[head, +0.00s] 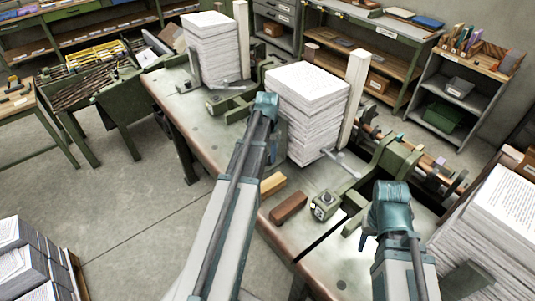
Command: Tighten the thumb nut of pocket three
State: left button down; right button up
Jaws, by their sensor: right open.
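Tall paper stacks stand along the bench: one at the back (212,50), one in the middle (305,110) and one at the right edge (490,225). Green clamp frames (385,165) stand between them, with a metal bar handle (342,163) beside the middle stack. I cannot tell which pocket is three or pick out its thumb nut. My right gripper (367,238) is open and empty above the bench, left of the right stack; its wrist hides part of it. My left arm reaches to the middle stack's left side; its jaws are hidden behind its teal wrist (265,105).
A brown block (289,208), a yellowish block (273,184) and a small green device with a round knob (323,206) lie on the bench (320,260) between my arms. White upright boards (354,95) stand beside the stacks. Shelves line the back wall.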

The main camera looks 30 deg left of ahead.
aim_at(268, 157)
pick_arm(q)
jog(key=shift+m, duration=1.5)
jog(key=shift+c, duration=1.8)
grip_release()
jog(key=shift+r, duration=0.15)
pick_arm(e)
jog(key=shift+r, duration=0.1)
pick_arm(q)
notch_tip(268, 157, up, 14)
jog(key=p, duration=1.3)
jog(key=shift+f+p, duration=0.2)
jog(key=shift+p, duration=0.2)
pick_arm(e)
notch_tip(268, 157, up, 14)
jog(key=shift+f, duration=0.2)
